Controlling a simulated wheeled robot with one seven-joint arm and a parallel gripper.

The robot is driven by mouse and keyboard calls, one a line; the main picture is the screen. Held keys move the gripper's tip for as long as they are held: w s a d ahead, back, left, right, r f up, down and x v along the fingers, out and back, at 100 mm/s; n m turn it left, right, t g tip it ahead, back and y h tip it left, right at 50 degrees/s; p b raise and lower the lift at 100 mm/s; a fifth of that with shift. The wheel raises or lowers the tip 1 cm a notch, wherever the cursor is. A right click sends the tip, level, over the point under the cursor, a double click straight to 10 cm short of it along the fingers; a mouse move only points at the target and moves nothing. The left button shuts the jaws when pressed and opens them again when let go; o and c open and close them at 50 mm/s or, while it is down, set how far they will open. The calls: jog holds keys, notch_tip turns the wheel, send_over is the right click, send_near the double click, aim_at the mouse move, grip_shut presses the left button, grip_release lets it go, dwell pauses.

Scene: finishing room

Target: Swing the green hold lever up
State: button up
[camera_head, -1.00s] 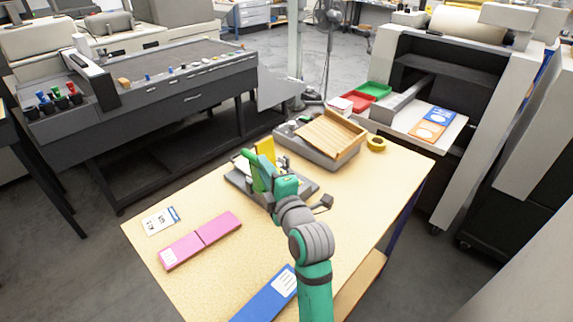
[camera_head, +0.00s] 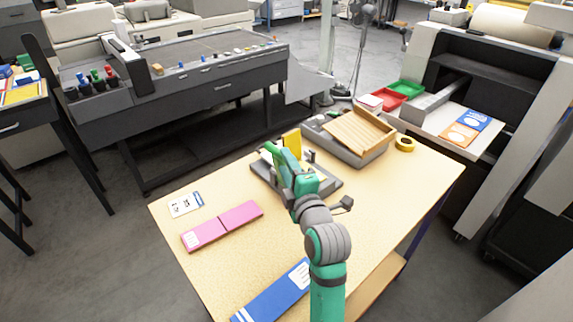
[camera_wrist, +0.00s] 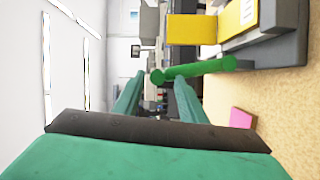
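The green hold lever (camera_head: 269,147) belongs to a low grey device (camera_head: 328,184) with an upright yellow part (camera_head: 292,141) on the table. In the wrist view the lever (camera_wrist: 208,69) is a green rod with a rounded end, running across the picture from beside the yellow part (camera_wrist: 195,30). My gripper (camera_head: 284,160) reaches over the device from the front. In the wrist view its two fingers are apart (camera_wrist: 159,80), and the lever's rounded end shows between the fingertips. I cannot tell whether a finger touches it. The lever's pivot is hidden in the head view.
The table (camera_head: 225,265) also carries a pink strip (camera_head: 222,226), a blue folder (camera_head: 275,292), a card (camera_head: 186,204), a wooden tray (camera_head: 359,131) and a yellow tape roll (camera_head: 404,143). Large machines stand behind and to the right.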

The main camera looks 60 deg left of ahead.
jog(key=v, duration=1)
jog(key=shift+s+d, duration=0.2)
jog(key=shift+d, duration=0.2)
